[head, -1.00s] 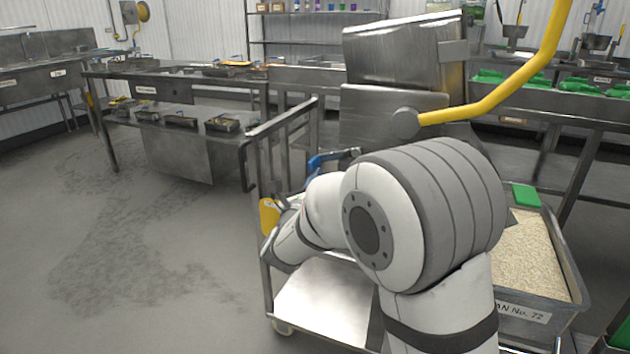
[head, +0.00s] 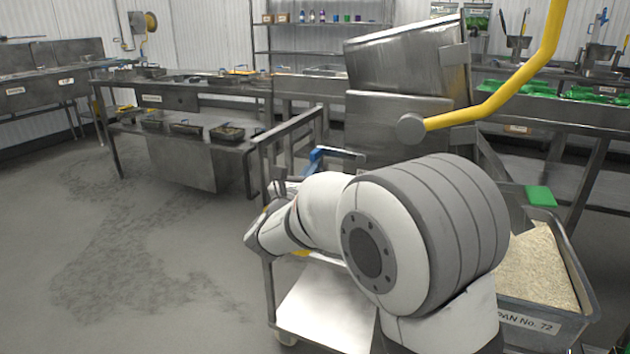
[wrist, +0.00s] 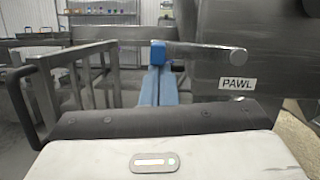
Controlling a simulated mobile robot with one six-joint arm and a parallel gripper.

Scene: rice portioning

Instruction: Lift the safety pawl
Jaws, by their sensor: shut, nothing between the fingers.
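The safety pawl is a flat metal bar (wrist: 200,48) with a blue end (wrist: 157,52), in front of a steel panel labelled PAWL (wrist: 237,84). The bar runs level to a round pivot at its right. My gripper (wrist: 158,72) shows in the wrist view as two blue fingers, shut together and empty, pointing ahead. The fingertips appear just below the blue end; whether they touch it I cannot tell. In the head view the pawl's bar (head: 340,152) shows behind my arm, and my fingers are mostly hidden.
A steel tipping bin (head: 400,115) with a yellow lever (head: 505,95) stands behind my arm. A cart (head: 325,300) stands below, its rail posts left of my gripper. A pan of rice (head: 520,318) is at the right. The floor at left is open.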

